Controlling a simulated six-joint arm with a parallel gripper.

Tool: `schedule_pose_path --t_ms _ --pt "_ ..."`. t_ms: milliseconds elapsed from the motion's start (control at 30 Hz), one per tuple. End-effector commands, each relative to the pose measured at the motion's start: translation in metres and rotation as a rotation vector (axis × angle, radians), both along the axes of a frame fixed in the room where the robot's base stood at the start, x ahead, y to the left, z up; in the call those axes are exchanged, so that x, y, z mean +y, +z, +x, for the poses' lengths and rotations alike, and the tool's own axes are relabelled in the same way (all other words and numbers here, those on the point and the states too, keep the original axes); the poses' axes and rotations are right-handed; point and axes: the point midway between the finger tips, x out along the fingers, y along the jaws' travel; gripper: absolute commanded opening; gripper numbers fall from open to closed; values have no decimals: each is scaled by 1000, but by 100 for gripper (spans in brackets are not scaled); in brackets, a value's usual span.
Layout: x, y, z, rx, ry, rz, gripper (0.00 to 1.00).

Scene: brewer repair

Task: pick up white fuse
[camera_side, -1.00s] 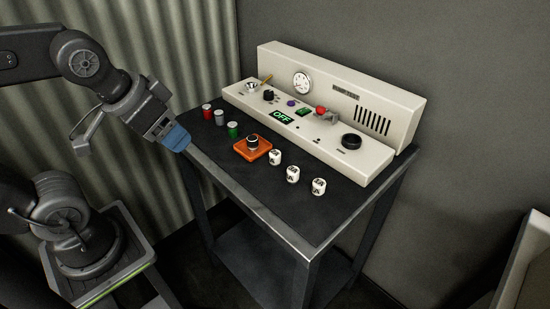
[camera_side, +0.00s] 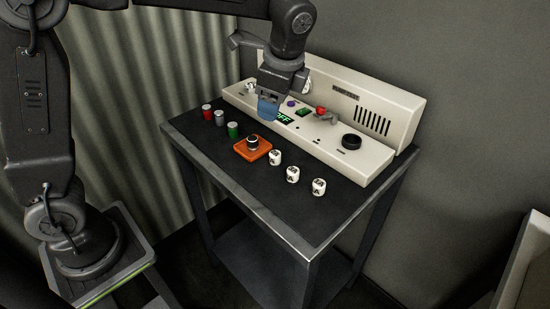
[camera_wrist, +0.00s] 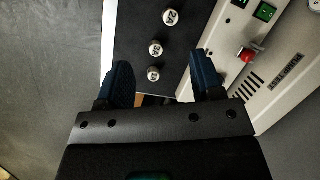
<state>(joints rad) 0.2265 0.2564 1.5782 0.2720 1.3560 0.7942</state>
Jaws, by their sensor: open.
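Three small white pieces with dark markings stand in a row on the dark table: the left one (camera_side: 275,158), the middle one (camera_side: 292,174) and the right one (camera_side: 319,187). The wrist view shows them as round tops (camera_wrist: 172,17), (camera_wrist: 157,48) and (camera_wrist: 153,74). A grey-white cylinder (camera_side: 219,118) stands between a red cylinder (camera_side: 207,111) and a green cylinder (camera_side: 233,130). I cannot tell which is the named white fuse. My gripper (camera_side: 268,108) is open and empty, raised in front of the panel. Its blue fingers (camera_wrist: 163,75) flank the lowest white piece in the wrist view.
An orange block with a black knob (camera_side: 252,149) sits left of the white pieces. The cream control panel (camera_side: 372,165) runs along the back, with a red knob (camera_side: 321,111), a black ring (camera_side: 351,141) and a green OFF display. The table's front right is clear.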

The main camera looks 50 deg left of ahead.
Motion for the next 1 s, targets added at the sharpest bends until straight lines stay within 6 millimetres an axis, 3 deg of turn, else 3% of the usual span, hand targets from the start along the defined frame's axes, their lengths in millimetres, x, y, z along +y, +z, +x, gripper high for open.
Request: schedule_pose_path --t_ms 100,300,467,800,1000 --pt "-14 -23 27 96 -131 57 61" --pt "-25 -44 45 179 -243 103 61" --pt "-21 -59 46 195 -257 110 61" --pt "2 -115 41 192 -254 109 61" --pt "7 -127 40 190 -255 109 61"
